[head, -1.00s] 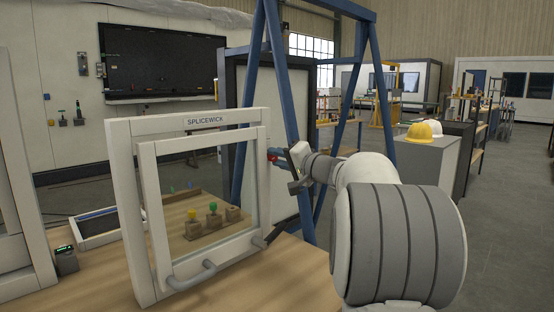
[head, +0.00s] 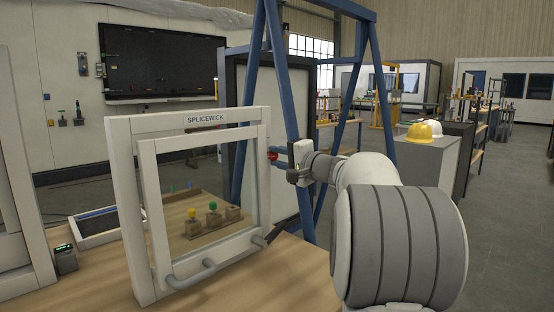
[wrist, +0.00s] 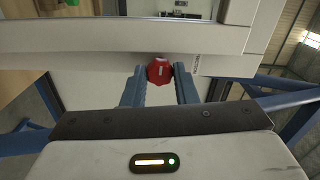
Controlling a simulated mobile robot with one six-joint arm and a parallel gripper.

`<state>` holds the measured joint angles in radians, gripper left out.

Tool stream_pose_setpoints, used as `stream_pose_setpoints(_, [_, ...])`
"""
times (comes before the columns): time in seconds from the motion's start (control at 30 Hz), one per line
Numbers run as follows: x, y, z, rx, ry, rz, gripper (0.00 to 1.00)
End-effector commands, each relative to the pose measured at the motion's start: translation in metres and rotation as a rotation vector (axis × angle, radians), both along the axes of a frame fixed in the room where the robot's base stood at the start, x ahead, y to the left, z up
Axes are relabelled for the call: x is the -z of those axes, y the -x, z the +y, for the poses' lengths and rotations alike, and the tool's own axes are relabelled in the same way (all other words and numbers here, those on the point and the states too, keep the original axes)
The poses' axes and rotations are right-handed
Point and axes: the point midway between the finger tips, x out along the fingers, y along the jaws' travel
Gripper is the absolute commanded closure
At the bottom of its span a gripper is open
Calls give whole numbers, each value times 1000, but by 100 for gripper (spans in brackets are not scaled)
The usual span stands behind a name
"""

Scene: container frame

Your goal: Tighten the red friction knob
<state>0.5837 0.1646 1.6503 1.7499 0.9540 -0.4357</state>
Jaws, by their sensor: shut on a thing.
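The red friction knob (head: 272,154) sits on the right side of the white frame labelled SPLICEWICK (head: 118,170), near its upper part. In the wrist view the knob (wrist: 160,72) is a faceted red cap with a pale mark, between the blue fingers. My gripper (head: 280,157) reaches the knob from the right and is shut on it; it also shows in the wrist view (wrist: 160,79). The hinged glazed sash (head: 150,200) stands within the frame, with a grey curved handle (head: 192,276) at its lower edge.
Behind the glass, small wooden blocks with a yellow knob (head: 192,213) and a green knob (head: 212,205) stand on the wooden bench (head: 240,285). Blue trestle legs (head: 280,80) rise close behind my gripper. A grey tray (head: 95,226) lies at left.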

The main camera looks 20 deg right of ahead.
Motion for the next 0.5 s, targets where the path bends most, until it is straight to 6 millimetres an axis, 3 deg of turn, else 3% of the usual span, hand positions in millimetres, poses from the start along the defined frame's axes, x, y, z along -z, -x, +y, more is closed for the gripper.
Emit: stream_pose_setpoints(0.5, [3, 0, -2, 5, -175, 68, 97])
